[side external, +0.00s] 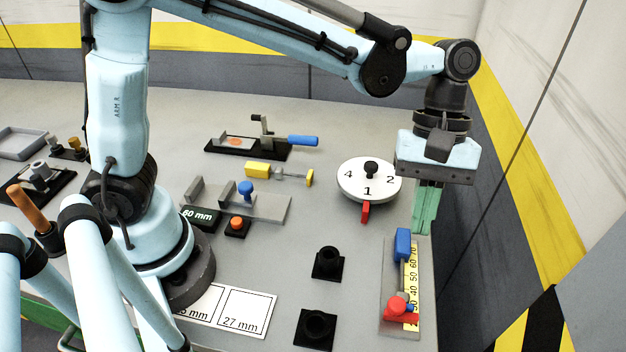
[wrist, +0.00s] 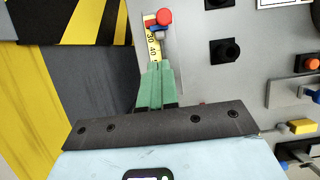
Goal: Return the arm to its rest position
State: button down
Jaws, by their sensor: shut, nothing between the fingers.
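My arm stretches from its base at the left across the top of the side external view. My gripper (side external: 426,225) hangs down at the right end of the table, its green fingers together with nothing between them. It also shows in the wrist view (wrist: 158,66), with the closed fingers pointing toward the yellow scale. In the side external view the fingertips are just behind the blue block (side external: 402,245) of the slide gauge. I cannot tell whether they touch it.
The slide gauge (side external: 388,325) has a yellow scale and a red knob (side external: 397,305). A numbered white dial (side external: 350,190) with a red pointer stands left of my gripper. Two black sockets (side external: 327,264) stand mid-table. A blue-handled clamp (side external: 302,141) is farther back. A striped wall (side external: 540,230) rises close on the right.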

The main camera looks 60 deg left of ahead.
jog(key=s+a+m+t+y, duration=0.1)
jog(key=a+m+t, duration=0.3)
jog(key=a, duration=0.6)
jog(key=s+a+r+m+t+y, duration=0.1)
jog(key=a+m+t, duration=0.4)
jog(key=a, duration=0.6)
jog(key=shift+s+a+r+t+y, duration=0.15)
jog(key=shift+s+a+t+y, duration=0.15)
jog(key=shift+s+t+y, duration=0.35)
